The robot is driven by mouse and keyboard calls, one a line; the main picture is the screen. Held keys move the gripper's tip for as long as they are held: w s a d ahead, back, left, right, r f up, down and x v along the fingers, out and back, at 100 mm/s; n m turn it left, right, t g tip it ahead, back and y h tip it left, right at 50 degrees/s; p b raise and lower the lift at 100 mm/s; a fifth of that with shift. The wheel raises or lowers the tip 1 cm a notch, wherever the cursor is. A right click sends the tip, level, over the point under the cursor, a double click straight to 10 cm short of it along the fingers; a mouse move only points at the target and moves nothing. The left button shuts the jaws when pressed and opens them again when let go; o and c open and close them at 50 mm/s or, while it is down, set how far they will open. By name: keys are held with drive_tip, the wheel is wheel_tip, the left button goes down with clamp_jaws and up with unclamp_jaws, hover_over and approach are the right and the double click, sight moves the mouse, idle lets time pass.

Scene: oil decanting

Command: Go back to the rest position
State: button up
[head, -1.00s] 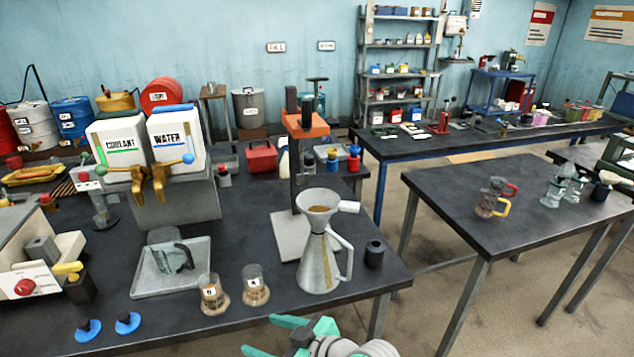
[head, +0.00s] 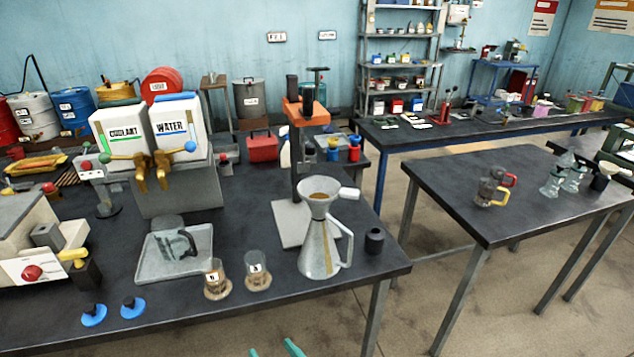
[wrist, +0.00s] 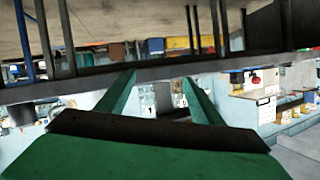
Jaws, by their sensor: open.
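My gripper (head: 275,350) shows only as two green fingertips at the bottom edge of the head view, in front of the near table edge. In the wrist view its green fingers (wrist: 160,92) are spread apart with nothing between them. The gripper touches no object in view. The rest of my arm is out of the head view.
The dark bench (head: 200,322) holds a metal jug with funnel (head: 319,240), two small glass beakers, a tray (head: 150,268) with a clear jug, and the coolant and water containers. A second table (head: 455,205) stands right, with bare floor between.

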drive_tip(key=s+d+f+m+t+h, duration=0.1)
drive_tip(key=s+d+f+m+h, duration=0.25)
drive_tip(key=s, duration=0.35)
drive_tip(key=s+d+f+m+t+h, duration=0.1)
drive_tip(key=s+d+f+m+h, duration=0.15)
drive_tip(key=s+f, duration=0.35)
drive_tip(key=s+d+r+n+t+h, duration=0.1)
drive_tip(key=s+d+r, duration=0.1)
drive_tip(key=s, duration=0.6)
drive_tip(key=s+d+r+n, duration=0.1)
drive_tip(key=s+r, duration=0.3)
drive_tip(key=s, duration=0.4)
drive_tip(key=shift+s+d+r+n+t+h, duration=0.2)
drive_tip(key=shift+d+r+n+t+h, duration=0.1)
drive_tip(key=shift+d+t+h, duration=0.1)
